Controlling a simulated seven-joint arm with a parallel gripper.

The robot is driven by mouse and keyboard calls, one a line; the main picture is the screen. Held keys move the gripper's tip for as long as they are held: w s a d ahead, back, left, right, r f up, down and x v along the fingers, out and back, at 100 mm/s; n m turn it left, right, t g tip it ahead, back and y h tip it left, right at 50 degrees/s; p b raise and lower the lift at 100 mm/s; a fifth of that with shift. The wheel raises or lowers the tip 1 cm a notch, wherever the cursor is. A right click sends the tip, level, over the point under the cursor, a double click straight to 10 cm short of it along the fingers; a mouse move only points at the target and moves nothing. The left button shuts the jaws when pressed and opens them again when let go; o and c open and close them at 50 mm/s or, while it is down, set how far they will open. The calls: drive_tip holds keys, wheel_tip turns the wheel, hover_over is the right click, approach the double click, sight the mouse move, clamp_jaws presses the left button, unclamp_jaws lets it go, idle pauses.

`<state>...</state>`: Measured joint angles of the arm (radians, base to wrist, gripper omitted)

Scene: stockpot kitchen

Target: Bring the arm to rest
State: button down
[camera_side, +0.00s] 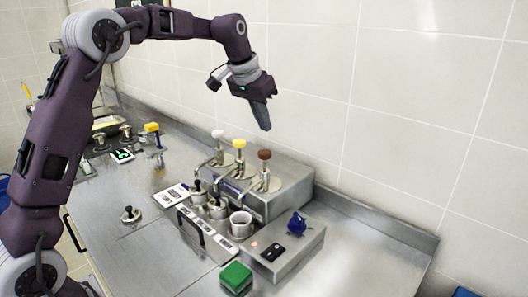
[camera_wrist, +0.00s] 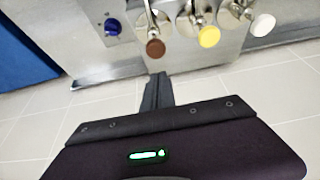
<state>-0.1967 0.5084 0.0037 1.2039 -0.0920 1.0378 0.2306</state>
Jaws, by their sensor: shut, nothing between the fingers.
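My gripper (camera_side: 264,116) is shut and empty. It hangs in the air above and behind the pump dispensers, close to the tiled wall in the side view, with its fingers pointing down. In the wrist view the shut fingers (camera_wrist: 157,92) show below the brown pump knob (camera_wrist: 155,48), apart from it. My arm reaches across from the left, raised well over the counter.
A steel dispenser box (camera_side: 290,198) carries white, yellow and brown pumps. In front are small lidded pots, a control box with a blue knob (camera_side: 297,224) and a green block (camera_side: 236,278). A yellow-topped item (camera_side: 152,128) stands farther back. The counter's front left is mostly clear.

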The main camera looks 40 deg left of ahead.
drive_tip(key=shift+r, duration=0.35)
drive_tip(key=shift+s+d+r, duration=0.15)
drive_tip(key=shift+s+r, duration=0.05)
drive_tip(key=shift+s, duration=0.1)
drive_tip(key=s+d+r, duration=0.3)
drive_tip(key=s, duration=0.5)
drive_tip(key=s+d+r, duration=0.2)
drive_tip(key=s+d, duration=0.1)
drive_tip(key=s, duration=0.5)
drive_tip(key=s+d+f, duration=0.1)
drive_tip(key=s+f, duration=0.3)
drive_tip(key=s, duration=0.6)
drive_tip(key=s+d+f+t, duration=0.1)
drive_tip(key=s+f, duration=0.3)
drive_tip(key=s, duration=0.7)
drive_tip(key=shift+s+d, duration=0.15)
drive_tip(key=shift+s, duration=0.05)
